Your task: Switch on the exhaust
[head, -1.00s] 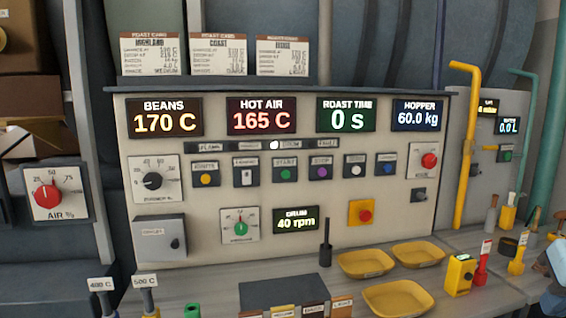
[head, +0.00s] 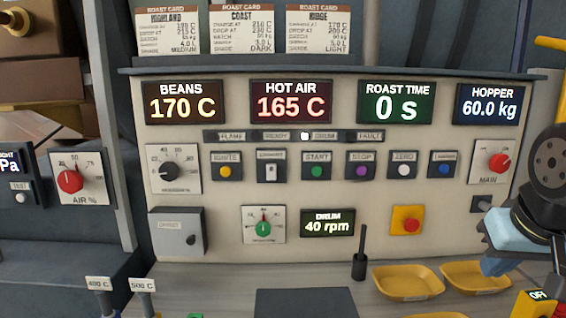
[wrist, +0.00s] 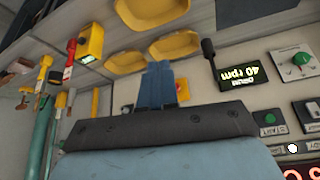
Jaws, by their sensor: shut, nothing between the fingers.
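The exhaust switch (head: 271,168) is a small white rocker on a dark plate in the panel's button row. It sits between the yellow ignite button (head: 225,171) and the green start button (head: 317,172); its label is small and blurred. I cannot tell which way the rocker is set. My gripper (wrist: 157,85) is shut and empty, its blue fingers together in the wrist view. In the head view my arm stands at the right edge, in front of the panel's right side and well apart from the switch. The exhaust switch is not clear in the wrist view.
The control panel (head: 340,250) has several displays, a red emergency-style button (head: 410,225) and dials. Below it are yellow trays (head: 408,283) and a dark upright handle (head: 360,255). The yellow device (wrist: 90,42) shows in the wrist view. The space before the button row is clear.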

